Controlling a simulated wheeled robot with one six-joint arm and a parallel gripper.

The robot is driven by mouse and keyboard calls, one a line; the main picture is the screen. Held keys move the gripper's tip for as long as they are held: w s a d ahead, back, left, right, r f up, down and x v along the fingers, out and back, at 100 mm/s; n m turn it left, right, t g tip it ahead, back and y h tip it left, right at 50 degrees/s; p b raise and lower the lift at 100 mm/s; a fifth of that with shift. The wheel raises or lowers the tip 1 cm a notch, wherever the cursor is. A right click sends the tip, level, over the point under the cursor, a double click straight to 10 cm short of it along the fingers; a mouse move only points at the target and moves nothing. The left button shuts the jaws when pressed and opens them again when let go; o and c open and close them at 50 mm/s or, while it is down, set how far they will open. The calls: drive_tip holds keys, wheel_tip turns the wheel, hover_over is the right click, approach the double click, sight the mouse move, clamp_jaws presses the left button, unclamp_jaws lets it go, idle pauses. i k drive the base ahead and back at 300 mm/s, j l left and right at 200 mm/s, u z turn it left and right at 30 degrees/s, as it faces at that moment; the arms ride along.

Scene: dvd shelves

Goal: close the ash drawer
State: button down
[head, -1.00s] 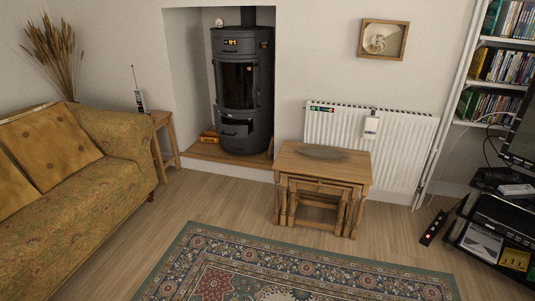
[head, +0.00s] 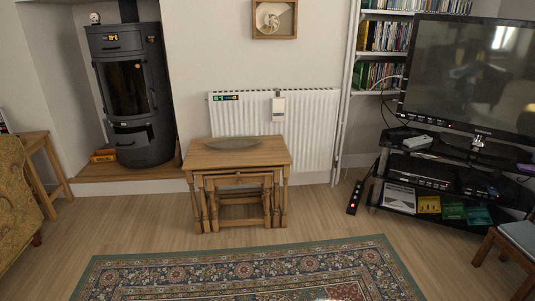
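The dark grey cylindrical stove (head: 131,95) stands in the alcove at the left of the head view. Its ash drawer (head: 133,139) is low on the front, below the glass door (head: 125,88). The drawer front appears to stick out a little from the stove body, with a dark gap above it. How far it is out is hard to tell at this distance. My gripper is not in view.
A wooden nest of tables (head: 238,155) with a grey dish stands right of the stove, before a white radiator (head: 310,130). A patterned rug (head: 250,272) covers the near floor. A sofa (head: 15,190) and side table (head: 45,150) are left. Bare floor lies between.

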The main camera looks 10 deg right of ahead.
sight(129, 142)
drive_tip(key=i+j+u, duration=0.35)
drive_tip(key=i, duration=0.2)
drive_tip(key=i+j+u, duration=0.4)
drive_tip(key=i, duration=0.2)
drive_tip(key=i+l+u, duration=0.1)
drive_tip(key=i+u, duration=0.25)
drive_tip(key=i, duration=0.25)
drive_tip(key=i+z, duration=0.1)
drive_tip(key=i, duration=0.6)
drive_tip(key=i+j+z, duration=0.1)
drive_tip(key=i, duration=0.65)
drive_tip(key=i+j+z, duration=0.1)
drive_tip(key=i+j, duration=0.15)
drive_tip(key=i, duration=0.45)
drive_tip(key=i+j+z, duration=0.25)
drive_tip(key=i, duration=0.2)
drive_tip(key=i+j+z, duration=0.25)
drive_tip(key=i, duration=0.2)
drive_tip(key=l, duration=0.1)
